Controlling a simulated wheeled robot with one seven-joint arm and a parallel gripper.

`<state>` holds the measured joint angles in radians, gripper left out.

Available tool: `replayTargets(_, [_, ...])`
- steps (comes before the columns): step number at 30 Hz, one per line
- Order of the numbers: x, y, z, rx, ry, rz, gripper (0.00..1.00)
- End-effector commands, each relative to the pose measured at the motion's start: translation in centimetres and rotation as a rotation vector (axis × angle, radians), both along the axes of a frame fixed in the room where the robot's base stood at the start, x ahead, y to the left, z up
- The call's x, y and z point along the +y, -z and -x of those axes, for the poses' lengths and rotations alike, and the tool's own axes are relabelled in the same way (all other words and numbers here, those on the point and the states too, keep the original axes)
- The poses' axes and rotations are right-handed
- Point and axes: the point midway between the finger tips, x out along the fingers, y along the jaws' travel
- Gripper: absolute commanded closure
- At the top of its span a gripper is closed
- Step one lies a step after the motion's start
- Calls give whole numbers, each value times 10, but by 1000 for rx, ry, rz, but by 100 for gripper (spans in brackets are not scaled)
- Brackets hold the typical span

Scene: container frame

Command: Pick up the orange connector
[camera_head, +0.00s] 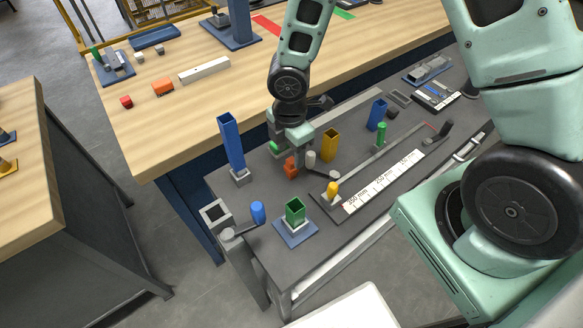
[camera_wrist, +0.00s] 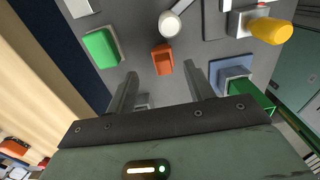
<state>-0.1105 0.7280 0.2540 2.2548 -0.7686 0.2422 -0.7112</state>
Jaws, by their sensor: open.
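The orange connector (camera_head: 291,167) is a small block on the dark grey bench top, just below my gripper (camera_head: 293,150) in the head view. In the wrist view the orange connector (camera_wrist: 162,60) lies ahead of my gripper (camera_wrist: 160,72), between the lines of its two fingertips. My gripper is open, with a finger on either side and clear space between them. It holds nothing. I cannot tell exactly how high the fingertips are above the connector.
Another orange block (camera_head: 162,88) lies on the wooden table.

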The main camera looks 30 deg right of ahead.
Motion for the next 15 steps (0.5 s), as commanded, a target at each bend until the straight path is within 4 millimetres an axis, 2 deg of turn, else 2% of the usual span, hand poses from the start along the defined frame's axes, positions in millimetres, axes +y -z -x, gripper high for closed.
replayTargets(5, [0, 11, 2, 2, -3, 1, 47])
replayTargets(15, [-1, 53, 5, 1, -1, 2, 47])
